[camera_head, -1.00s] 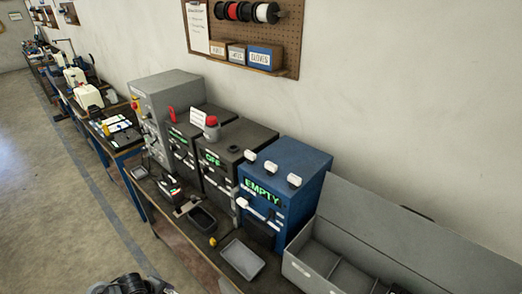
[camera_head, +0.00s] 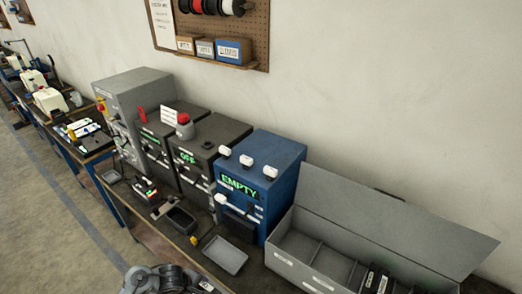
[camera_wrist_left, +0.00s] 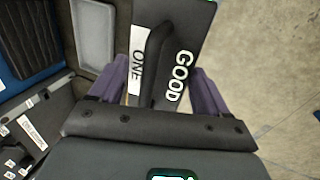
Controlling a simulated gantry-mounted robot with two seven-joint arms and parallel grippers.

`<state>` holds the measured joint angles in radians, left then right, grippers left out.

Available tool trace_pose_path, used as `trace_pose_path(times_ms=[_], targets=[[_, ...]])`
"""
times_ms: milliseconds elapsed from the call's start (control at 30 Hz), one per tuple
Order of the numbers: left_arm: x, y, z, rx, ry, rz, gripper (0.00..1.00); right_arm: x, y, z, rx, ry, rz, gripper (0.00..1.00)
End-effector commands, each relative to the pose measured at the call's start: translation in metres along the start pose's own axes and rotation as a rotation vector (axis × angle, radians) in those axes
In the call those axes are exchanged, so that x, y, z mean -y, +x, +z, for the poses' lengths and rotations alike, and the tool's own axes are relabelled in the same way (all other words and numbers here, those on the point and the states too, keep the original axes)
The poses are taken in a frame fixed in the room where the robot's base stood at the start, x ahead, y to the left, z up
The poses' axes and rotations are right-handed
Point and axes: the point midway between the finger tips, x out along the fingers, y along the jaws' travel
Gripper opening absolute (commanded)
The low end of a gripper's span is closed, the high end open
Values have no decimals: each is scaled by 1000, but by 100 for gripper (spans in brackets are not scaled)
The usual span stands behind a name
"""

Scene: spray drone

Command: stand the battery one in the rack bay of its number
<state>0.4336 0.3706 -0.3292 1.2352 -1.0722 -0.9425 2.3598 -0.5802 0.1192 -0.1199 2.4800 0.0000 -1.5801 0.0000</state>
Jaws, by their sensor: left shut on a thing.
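In the left wrist view the battery (camera_wrist_left: 187,40) is a dark block with a raised handle, a white ONE label and the word GOOD. My left gripper (camera_wrist_left: 160,95) is shut on it, a purple finger on each side. In the head view a grey part of my arm (camera_head: 165,280) shows at the bottom edge; the battery cannot be made out clearly there. A long grey compartmented box with labels on its front, seemingly the rack (camera_head: 300,274), stands at the right. Dark blocks (camera_head: 376,279) stand in one part; other compartments look empty. My right gripper is not in view.
A blue machine (camera_head: 268,150) reading EMPTY stands left of the grey box, with dark machines (camera_head: 210,140) beyond it. A shallow grey tray (camera_head: 225,254) and a dark tray (camera_head: 174,219) lie on the bench before them. Floor is open at the lower left.

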Motion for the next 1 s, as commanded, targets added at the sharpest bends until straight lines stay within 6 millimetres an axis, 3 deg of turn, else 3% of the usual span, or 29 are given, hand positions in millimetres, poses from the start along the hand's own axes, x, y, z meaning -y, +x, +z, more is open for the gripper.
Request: trace_pose_path(times_ms=[100, 400, 667, 1000], targets=[[-18, -20, 18, 2, 22, 12, 0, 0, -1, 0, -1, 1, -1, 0], [-32, -49, 45, 10, 47, 8, 0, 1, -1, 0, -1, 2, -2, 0], [-47, -70, 31, 41, 162, 9, 0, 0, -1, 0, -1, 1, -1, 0], [-66, -112, 24, 112, 400, 8, 0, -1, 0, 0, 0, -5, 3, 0]])
